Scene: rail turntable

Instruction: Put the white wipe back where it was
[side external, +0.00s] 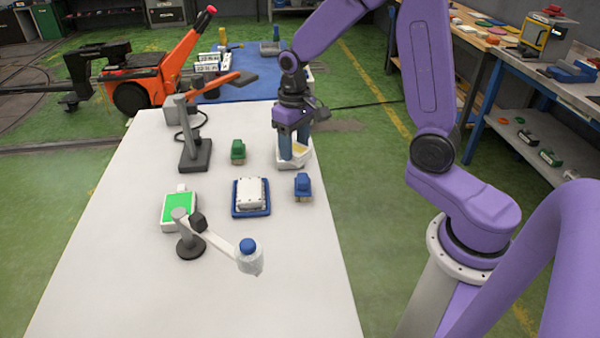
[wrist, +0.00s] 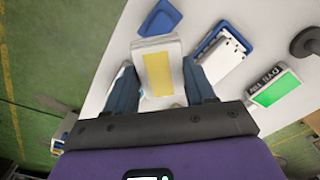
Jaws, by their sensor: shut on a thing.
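My gripper (side external: 295,153) is at the far right part of the white table, with its blue fingers pointing down. It is shut on a white block with a yellow patch, apparently the white wipe (side external: 300,161). In the wrist view the white wipe (wrist: 158,48) lies between the two fingers of my gripper (wrist: 158,72), its yellow patch facing the camera. The fingers hide parts of its sides. I cannot tell whether it touches the table.
A blue block (side external: 303,186) stands just in front, and a green block (side external: 238,150) to the left. A blue tray (side external: 236,213) bears a white box. A green-screened device (side external: 179,208), a jointed stand (side external: 190,246) and a dark stand (side external: 195,155) are left.

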